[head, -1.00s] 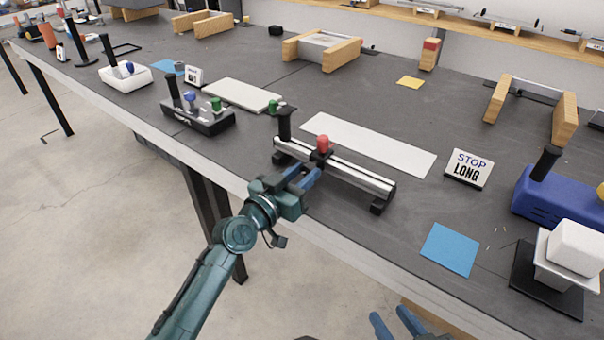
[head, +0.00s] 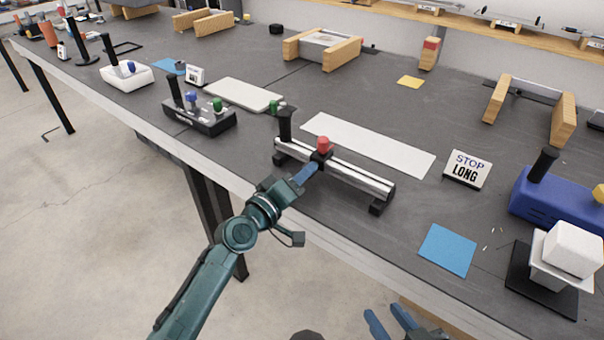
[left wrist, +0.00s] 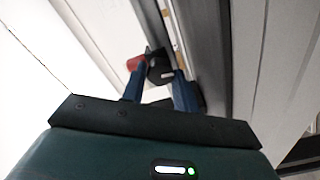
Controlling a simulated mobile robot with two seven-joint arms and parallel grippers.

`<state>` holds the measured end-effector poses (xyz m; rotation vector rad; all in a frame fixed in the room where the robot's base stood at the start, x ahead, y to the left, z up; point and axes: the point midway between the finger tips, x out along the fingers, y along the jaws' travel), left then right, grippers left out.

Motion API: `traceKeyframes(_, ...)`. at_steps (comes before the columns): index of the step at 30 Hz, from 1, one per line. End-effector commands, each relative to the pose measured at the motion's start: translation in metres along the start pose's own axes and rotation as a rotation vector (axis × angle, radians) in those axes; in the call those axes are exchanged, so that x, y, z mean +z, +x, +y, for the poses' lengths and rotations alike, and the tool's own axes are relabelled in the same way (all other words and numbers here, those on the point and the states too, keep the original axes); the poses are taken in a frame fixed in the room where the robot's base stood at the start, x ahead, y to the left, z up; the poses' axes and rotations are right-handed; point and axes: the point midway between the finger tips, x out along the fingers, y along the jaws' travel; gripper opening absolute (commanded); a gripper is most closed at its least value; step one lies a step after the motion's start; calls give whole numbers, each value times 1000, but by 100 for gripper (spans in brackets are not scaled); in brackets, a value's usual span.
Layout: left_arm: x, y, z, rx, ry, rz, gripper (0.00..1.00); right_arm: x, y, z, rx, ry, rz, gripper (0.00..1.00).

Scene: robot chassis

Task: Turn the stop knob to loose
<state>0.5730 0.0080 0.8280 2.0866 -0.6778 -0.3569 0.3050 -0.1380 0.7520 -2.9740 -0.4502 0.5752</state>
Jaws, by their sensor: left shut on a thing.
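The cutting guide with twin silver rails (head: 345,175) stands at the front of the dark bench. Its black stop block (head: 322,158) carries a red top (head: 323,144). My left gripper (head: 308,172) reaches it from the front edge, and its fingers line up one behind the other in the head view. In the left wrist view the fingertips (left wrist: 160,82) close around a small black part at the stop, which I take as the stop knob (left wrist: 159,70); the red top (left wrist: 135,62) shows beyond the left finger. My right gripper (head: 388,322) is open and empty at the bottom edge.
A STOP LONG card (head: 467,169) stands right of the guide. A white strip (head: 370,145) lies behind it and a blue sheet (head: 447,250) to its right front. A black handle (head: 285,125) rises at the guide's left end. A blue machine (head: 545,195) stands far right.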

Motion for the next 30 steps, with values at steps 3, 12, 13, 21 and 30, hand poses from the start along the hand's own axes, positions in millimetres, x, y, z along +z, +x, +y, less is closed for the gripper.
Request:
traceKeyframes(3, 1, 0, 0, -1, -62, -1, 7, 4, 0, -1, 0, 4, -13, 36)
traceKeyframes(12, 1, 0, -1, -1, -142, -2, 7, 4, 0, -1, -1, 7, -18, 36)
traceKeyframes(13, 1, 0, -1, -1, -145, -2, 7, 4, 0, -2, -1, 7, -17, 36)
traceKeyframes(21, 1, 0, -1, -1, -152, -2, 7, 3, 1, -2, -2, 7, -15, 36)
traceKeyframes(30, 1, 0, -1, -1, -151, -2, 41, 2, 1, -2, -2, 6, -11, 36)
